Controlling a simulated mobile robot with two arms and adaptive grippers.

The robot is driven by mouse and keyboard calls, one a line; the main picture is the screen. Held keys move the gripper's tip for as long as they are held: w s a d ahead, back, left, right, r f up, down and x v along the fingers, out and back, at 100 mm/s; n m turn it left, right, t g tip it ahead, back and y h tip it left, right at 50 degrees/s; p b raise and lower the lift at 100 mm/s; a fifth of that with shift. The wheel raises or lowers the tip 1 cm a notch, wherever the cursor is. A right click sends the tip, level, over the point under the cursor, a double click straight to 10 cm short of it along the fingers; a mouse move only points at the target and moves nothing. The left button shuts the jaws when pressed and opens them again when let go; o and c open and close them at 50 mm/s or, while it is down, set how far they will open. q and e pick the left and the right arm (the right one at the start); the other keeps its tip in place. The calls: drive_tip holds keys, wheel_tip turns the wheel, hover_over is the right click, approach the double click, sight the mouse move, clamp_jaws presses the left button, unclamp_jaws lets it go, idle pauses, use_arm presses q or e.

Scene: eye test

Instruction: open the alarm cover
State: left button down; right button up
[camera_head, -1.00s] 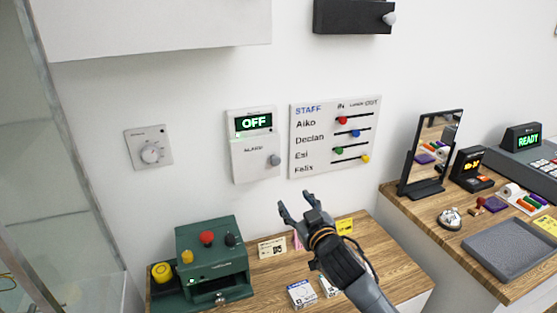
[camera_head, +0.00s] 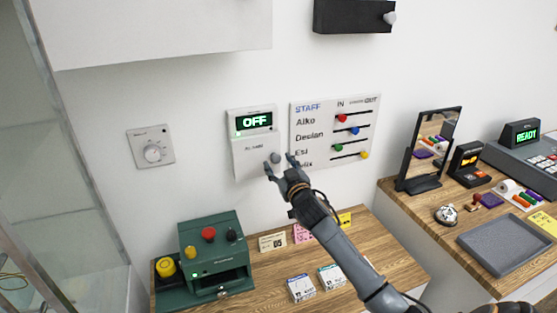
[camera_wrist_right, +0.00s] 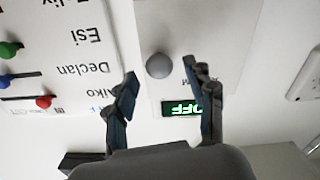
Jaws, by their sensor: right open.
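The alarm box (camera_head: 245,119) is on the wall, with a green OFF display. Its white cover (camera_head: 249,163), the lower part, lies flat and looks shut, with a round grey knob (camera_head: 275,158) at its right side. My right gripper (camera_head: 279,162) is open at the knob, its fingers to either side of it in the picture. In the right wrist view the knob (camera_wrist_right: 158,66) shows between the tips of the open gripper (camera_wrist_right: 160,76), with no visible contact. The OFF display (camera_wrist_right: 182,109) is upside down there. My left gripper is not in view.
The staff board (camera_head: 340,125) with coloured sliders is close to the right of the alarm box. A dial (camera_head: 152,151) is to the left. Below, a green machine (camera_head: 212,250) and small boxes stand on a wooden counter (camera_head: 270,287). A mirror (camera_head: 432,147) stands further right.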

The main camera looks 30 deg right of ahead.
drive_tip(key=shift+w+d, duration=0.15)
drive_tip(key=shift+w, duration=0.4)
clamp_jaws()
